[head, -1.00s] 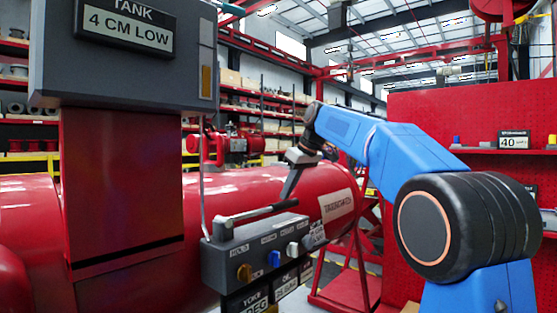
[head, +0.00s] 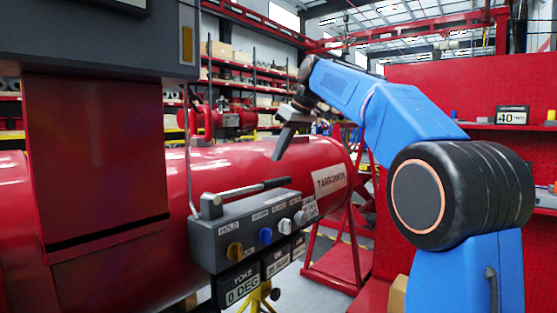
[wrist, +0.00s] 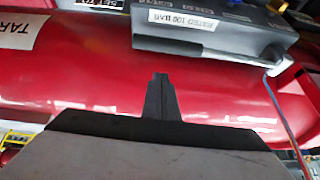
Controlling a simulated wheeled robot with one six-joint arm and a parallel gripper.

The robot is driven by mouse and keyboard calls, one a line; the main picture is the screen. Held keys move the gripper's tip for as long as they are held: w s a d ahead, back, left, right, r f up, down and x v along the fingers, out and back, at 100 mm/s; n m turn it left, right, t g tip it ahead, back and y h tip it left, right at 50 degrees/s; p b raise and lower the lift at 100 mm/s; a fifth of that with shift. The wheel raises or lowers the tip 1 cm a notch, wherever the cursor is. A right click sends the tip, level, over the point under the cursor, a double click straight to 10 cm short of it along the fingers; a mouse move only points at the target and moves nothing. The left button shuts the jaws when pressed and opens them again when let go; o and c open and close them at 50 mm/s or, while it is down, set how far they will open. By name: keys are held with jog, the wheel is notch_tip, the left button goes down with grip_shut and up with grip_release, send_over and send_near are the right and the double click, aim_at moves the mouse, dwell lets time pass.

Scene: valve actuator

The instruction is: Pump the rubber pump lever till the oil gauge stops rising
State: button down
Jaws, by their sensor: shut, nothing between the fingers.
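The pump lever (head: 240,191), a grey bar with a black grip (head: 276,183), lies nearly level along the top of the grey control box (head: 222,238). My gripper (head: 280,152) is shut and empty. Its dark fingers point down above the lever's grip end, with a visible gap between them. In the wrist view my shut fingers (wrist: 159,84) are in front of the red tank, with the box at the top. A narrow amber strip (head: 187,44), seemingly the oil gauge, is on the dark display housing (head: 90,50); I cannot read its level.
Brown, blue and pale knobs (head: 265,236) line the box's front. A sign (head: 243,285) below reads YOKE 0 DEG. The red tank (head: 235,165) lies behind the box. A thin upright cable (head: 188,150) hangs left of the lever. A red pegboard (head: 440,100) stands at right.

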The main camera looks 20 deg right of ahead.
jog(key=v, duration=0.9)
jog(key=s+d+f+m+h, duration=0.1)
jog(key=s+f+m+h, duration=0.1)
jog(key=s+f, duration=1.7)
jog(key=s+d+f+m+h, duration=0.1)
jog(key=s+f+m, duration=0.4)
jog(key=s+f, duration=1.5)
notch_tip(320, 180, down, 8)
jog(key=shift+s+f+h, duration=0.1)
jog(key=shift+s+h, duration=0.1)
jog(key=shift+h, duration=0.2)
jog(key=shift+w+d, duration=0.1)
jog(key=shift+d, duration=0.05)
